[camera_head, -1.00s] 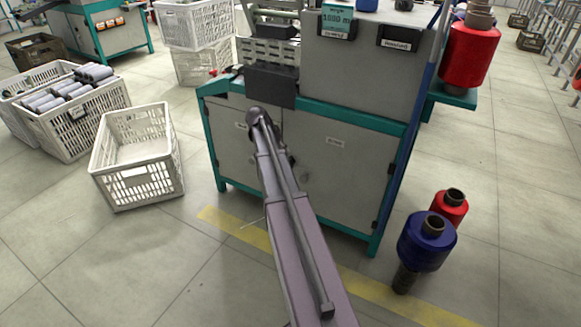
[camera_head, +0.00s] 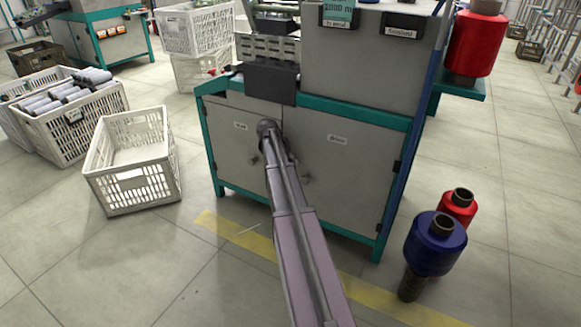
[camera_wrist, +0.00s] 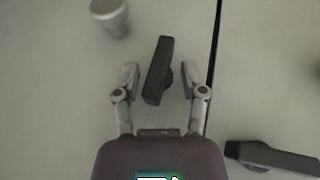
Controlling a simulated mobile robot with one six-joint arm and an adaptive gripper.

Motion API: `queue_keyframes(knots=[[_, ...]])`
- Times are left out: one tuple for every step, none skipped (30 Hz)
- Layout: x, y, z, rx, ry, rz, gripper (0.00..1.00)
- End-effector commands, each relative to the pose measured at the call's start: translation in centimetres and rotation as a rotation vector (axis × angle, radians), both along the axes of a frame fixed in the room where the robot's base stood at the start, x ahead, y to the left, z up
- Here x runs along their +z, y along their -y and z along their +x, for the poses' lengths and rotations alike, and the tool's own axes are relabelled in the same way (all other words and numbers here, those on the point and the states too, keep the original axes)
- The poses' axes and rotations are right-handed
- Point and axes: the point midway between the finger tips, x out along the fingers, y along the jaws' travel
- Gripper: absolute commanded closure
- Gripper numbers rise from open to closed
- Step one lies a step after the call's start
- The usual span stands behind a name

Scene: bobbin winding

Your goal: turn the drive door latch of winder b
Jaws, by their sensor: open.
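Winder b's base cabinet has two grey doors, a left one (camera_head: 228,150) and a right one (camera_head: 350,175), each with a small label too blurred to read surely. In the wrist view a dark bar latch (camera_wrist: 160,62) stands nearly upright, slightly tilted, between the fingers of my gripper (camera_wrist: 158,76). The fingers are open, with a gap on both sides of the bar.
A pale round knob (camera_wrist: 110,16) sits above left of the fingers in the wrist view. A blue spool (camera_head: 435,245) and a red spool (camera_head: 458,205) stand on the floor at right. An empty white crate (camera_head: 135,190) stands left of the cabinet, with floor between.

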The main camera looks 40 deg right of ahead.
Motion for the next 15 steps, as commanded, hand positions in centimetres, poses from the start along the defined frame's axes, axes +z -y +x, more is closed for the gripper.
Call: queue_keyframes(knots=[[-0.37,0.11,-0.01,0.000,0.000,0.000,0.46],[-0.43,0.16,-0.02,0.000,0.000,0.000,0.46],[-0.49,0.20,-0.02,0.000,0.000,0.000,0.46],[-0.52,0.23,-0.04,0.000,0.000,0.000,0.46],[-0.54,0.25,-0.04,0.000,0.000,0.000,0.46],[-0.55,0.28,-0.04,0.000,0.000,0.000,0.46],[-0.56,0.28,-0.05,0.000,0.000,0.000,0.46],[-0.56,0.29,-0.05,0.000,0.000,0.000,0.46],[-0.55,0.30,-0.06,0.000,0.000,0.000,0.46],[-0.54,0.30,-0.05,0.000,0.000,0.000,0.46],[-0.53,0.30,-0.06,0.000,0.000,0.000,0.46],[-0.53,0.30,-0.06,0.000,0.000,0.000,0.46],[-0.53,0.30,-0.06,0.000,0.000,0.000,0.46],[-0.53,0.30,-0.06,0.000,0.000,0.000,0.46],[-0.53,0.30,-0.07,0.000,0.000,0.000,0.46]])
